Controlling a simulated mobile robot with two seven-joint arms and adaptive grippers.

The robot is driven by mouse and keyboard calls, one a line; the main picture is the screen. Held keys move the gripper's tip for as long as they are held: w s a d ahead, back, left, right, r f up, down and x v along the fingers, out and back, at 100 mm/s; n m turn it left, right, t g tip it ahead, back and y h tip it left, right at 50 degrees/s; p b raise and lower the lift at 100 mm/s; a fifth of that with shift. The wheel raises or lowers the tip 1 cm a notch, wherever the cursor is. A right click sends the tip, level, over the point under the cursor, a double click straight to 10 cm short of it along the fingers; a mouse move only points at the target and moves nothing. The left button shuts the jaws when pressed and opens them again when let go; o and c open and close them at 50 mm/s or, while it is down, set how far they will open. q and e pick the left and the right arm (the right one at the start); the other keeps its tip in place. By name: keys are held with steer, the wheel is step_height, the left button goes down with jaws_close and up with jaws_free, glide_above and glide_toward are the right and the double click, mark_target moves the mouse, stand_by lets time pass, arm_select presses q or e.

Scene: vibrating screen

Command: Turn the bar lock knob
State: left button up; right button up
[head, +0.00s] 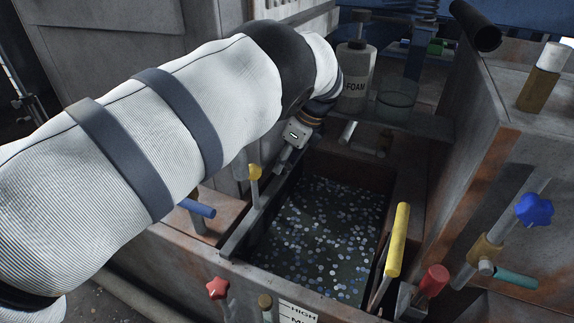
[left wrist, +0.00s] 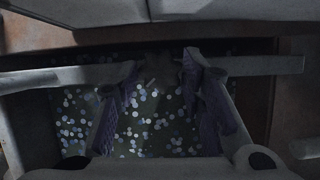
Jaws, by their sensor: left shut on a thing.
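My left arm reaches in from the left in the head view. Its gripper is mostly hidden there behind the arm, above the long metal bar (head: 246,222) along the left side of the tank. In the left wrist view the bar (left wrist: 262,66) runs crosswise under my left gripper (left wrist: 162,80). The two fingers stand apart, on either side of a dark part at the bar's middle, and are shut on it. It is probably the bar lock knob, but it is too dark to make out its shape. My right gripper is not in view.
The tank holds dark liquid with pale flecks (head: 330,235). Around it are a yellow-capped post (head: 254,172), a red star knob (head: 217,287), a yellow handle (head: 398,240), a red knob (head: 434,280) and a blue star knob (head: 534,209). A FOAM bottle (head: 355,88) stands behind.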

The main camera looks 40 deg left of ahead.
arm_select(q)
steer(key=shift+f+n+b, duration=0.15)
steer(key=shift+n+b, duration=0.25)
steer(key=shift+n, duration=0.1)
steer(key=o, duration=1.1)
steer(key=shift+o, duration=0.2)
steer(key=v, duration=0.7)
steer(key=shift+w+r, duration=0.2)
steer(key=shift+r, duration=0.2)
steer(key=shift+r, duration=0.1)
